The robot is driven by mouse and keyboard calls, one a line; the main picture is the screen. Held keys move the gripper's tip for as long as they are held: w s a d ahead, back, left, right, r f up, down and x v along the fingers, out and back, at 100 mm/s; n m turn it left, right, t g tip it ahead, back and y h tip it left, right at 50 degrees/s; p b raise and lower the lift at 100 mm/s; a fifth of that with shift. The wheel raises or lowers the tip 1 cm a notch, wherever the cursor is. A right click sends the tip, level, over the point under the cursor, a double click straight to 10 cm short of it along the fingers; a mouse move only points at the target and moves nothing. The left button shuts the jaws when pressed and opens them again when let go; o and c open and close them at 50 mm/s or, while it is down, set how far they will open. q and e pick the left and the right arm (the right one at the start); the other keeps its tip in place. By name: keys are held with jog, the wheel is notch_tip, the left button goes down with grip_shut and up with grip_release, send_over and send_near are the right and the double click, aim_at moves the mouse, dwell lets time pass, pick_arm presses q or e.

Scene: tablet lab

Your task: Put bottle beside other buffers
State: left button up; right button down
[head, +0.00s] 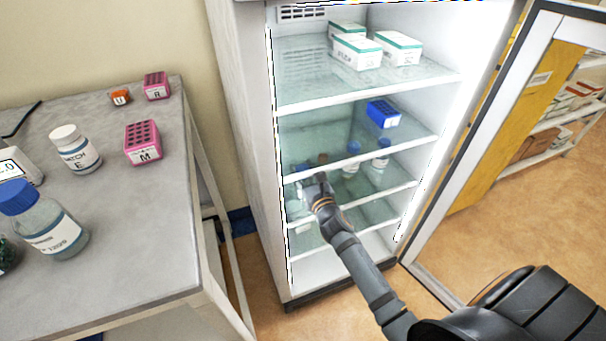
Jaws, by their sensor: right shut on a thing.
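My right gripper (311,182) reaches into the open fridge at the left side of a middle glass shelf. It is shut on a small bottle (302,168), mostly hidden by the gripper, with a bluish top just showing. I cannot tell whether this bottle touches the shelf. Two clear buffer bottles with blue caps stand upright on the shelf to the right, one nearer the gripper (350,167) and one farther right (381,160). A small brownish thing (322,158) shows just behind the gripper. My left gripper is out of view.
White-and-green boxes (357,52) sit on the top shelf, a blue rack (383,114) below. The open fridge door (481,150) stands right. The grey bench (150,220) at left holds a large blue-capped bottle (45,222), a white jar (76,149) and pink racks (143,142).

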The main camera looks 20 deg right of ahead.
jog(key=shift+r, duration=0.1)
jog(key=c, duration=1.2)
grip_release()
jog(key=shift+f, duration=0.2)
jog(key=o, duration=0.4)
